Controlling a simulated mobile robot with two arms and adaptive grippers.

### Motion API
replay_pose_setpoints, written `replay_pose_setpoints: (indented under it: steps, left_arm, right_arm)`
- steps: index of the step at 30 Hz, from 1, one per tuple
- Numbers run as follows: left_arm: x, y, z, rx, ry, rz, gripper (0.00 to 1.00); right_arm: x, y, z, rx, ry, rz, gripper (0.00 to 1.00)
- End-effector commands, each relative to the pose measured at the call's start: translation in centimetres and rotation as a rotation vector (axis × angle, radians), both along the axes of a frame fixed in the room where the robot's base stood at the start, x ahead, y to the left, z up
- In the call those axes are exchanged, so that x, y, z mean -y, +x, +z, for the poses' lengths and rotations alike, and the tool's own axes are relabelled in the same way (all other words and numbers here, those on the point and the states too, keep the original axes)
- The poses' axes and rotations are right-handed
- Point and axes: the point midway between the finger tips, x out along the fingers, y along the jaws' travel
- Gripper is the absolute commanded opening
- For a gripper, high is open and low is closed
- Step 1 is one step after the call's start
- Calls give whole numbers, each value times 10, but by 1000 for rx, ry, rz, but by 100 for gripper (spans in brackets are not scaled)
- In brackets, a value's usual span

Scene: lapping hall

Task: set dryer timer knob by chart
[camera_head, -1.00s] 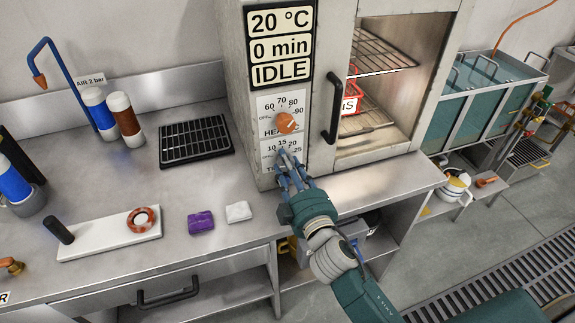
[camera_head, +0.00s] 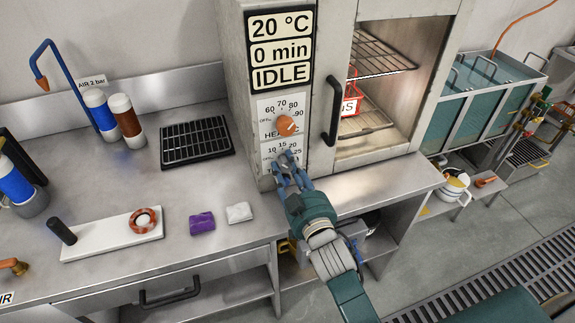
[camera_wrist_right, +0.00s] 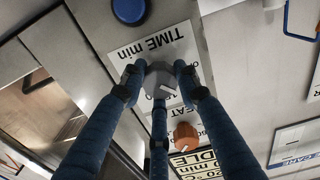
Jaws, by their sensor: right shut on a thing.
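The dryer (camera_head: 236,70) stands on the bench with its display panel (camera_head: 279,50) reading 20 °C, 0 min, IDLE. The orange heat knob (camera_head: 286,124) sits on its dial; it also shows in the right wrist view (camera_wrist_right: 186,136). Below is the timer dial plate (camera_head: 267,153), partly hidden by my right gripper (camera_head: 287,160). In the right wrist view the grey timer knob (camera_wrist_right: 160,82) with a white pointer mark lies between the blue fingers of my right gripper (camera_wrist_right: 161,88), which is shut on it. My left gripper is not in view.
A blue button (camera_wrist_right: 130,10) is near the timer dial. The dryer's black door handle (camera_head: 333,105) and open-looking chamber with wire racks (camera_head: 385,55) are to the right. A black tray (camera_head: 196,142), purple block (camera_head: 202,222) and white block (camera_head: 239,212) lie on the bench (camera_head: 110,190).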

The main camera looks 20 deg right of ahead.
Motion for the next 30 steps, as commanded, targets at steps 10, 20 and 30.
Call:
replay_pose_setpoints:
  steps: [10, 20, 30]
  left_arm:
    - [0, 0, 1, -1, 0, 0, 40]
    - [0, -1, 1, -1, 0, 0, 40]
    - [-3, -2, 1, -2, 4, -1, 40]
  right_arm:
    - [0, -1, -6, -14, 42, -2, 5]
    - [0, -1, -7, -15, 41, -1, 45]
    - [0, -2, -3, -7, 41, -1, 50]
